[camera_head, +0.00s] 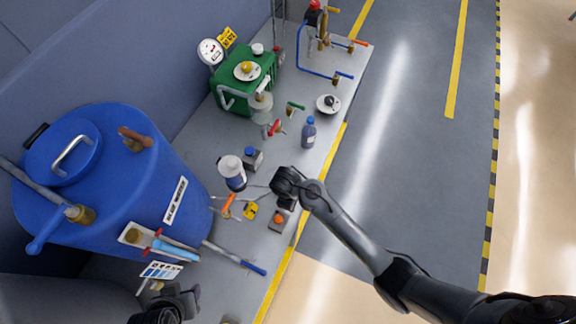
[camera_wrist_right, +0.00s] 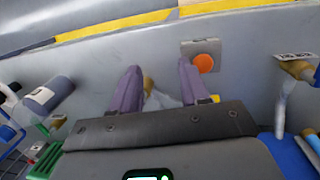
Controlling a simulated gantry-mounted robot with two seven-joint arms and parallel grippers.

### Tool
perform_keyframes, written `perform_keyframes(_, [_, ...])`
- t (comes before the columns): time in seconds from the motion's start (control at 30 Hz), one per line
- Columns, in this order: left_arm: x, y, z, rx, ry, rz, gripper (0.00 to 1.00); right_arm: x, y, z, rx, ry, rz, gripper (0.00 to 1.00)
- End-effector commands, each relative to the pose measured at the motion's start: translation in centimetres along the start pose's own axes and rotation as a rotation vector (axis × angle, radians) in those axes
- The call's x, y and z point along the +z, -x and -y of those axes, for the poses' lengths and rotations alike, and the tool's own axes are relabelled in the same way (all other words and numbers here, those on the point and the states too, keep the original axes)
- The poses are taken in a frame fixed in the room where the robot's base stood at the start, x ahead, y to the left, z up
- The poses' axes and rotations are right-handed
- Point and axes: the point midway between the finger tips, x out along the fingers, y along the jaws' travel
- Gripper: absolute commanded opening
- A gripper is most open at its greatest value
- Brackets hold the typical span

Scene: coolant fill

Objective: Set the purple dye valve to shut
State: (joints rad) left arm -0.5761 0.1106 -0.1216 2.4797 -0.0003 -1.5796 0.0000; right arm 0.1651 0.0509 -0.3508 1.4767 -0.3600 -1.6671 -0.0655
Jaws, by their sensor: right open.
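No valve marked as purple dye can be made out for certain. In the wrist view a small brass fitting (camera_wrist_right: 148,86) shows between the fingers of my right gripper (camera_wrist_right: 157,70), partly hidden by them. The fingers are apart, and I cannot tell whether they touch it. In the head view my right wrist covers that spot on the bench. An orange-handled valve (camera_head: 228,204) stands just left of the wrist. A dark gripper at the bottom left, apparently my left one (camera_head: 172,303), is near a card of colour patches; its fingers are unclear.
A big blue drum (camera_head: 105,215) fills the left, with a blue-handled pipe (camera_head: 238,258) beside it. An orange button box (camera_head: 279,219) is near the bench's front edge. A white bottle (camera_head: 231,170), blue bottle (camera_head: 308,132) and green tank (camera_head: 232,82) stand farther back.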

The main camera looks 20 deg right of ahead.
Motion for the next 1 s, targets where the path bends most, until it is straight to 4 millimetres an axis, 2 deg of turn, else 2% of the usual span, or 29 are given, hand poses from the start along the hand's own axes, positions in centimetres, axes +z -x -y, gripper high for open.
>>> perform_keyframes(0.03, [0.3, -0.7, 0.0, -0.001, 0.0, 0.002, 0.43, -1.1, 0.4, -0.8, 0.017, 0.0, -0.018, 0.45])
perform_keyframes(0.2, [0.6, -1.4, 0.1, -0.003, -0.003, 0.003, 0.43, -3.6, 2.6, -3.1, 0.062, -0.004, -0.068, 0.45])
perform_keyframes(0.4, [1.1, -1.9, 0.4, -0.014, -0.012, 0.012, 0.43, -4.9, 3.5, -4.7, 0.088, -0.01, -0.096, 0.45])
perform_keyframes(0.57, [0.9, -1.9, 0.4, -0.013, -0.013, 0.008, 0.43, -5.0, 1.9, -5.0, 0.09, -0.011, -0.094, 0.45])
perform_keyframes(1.0, [1.0, -2.4, 0.0, -0.002, 0.0, 0.004, 0.43, -5.7, -4.8, -5.5, 0.09, -0.011, -0.095, 0.45])
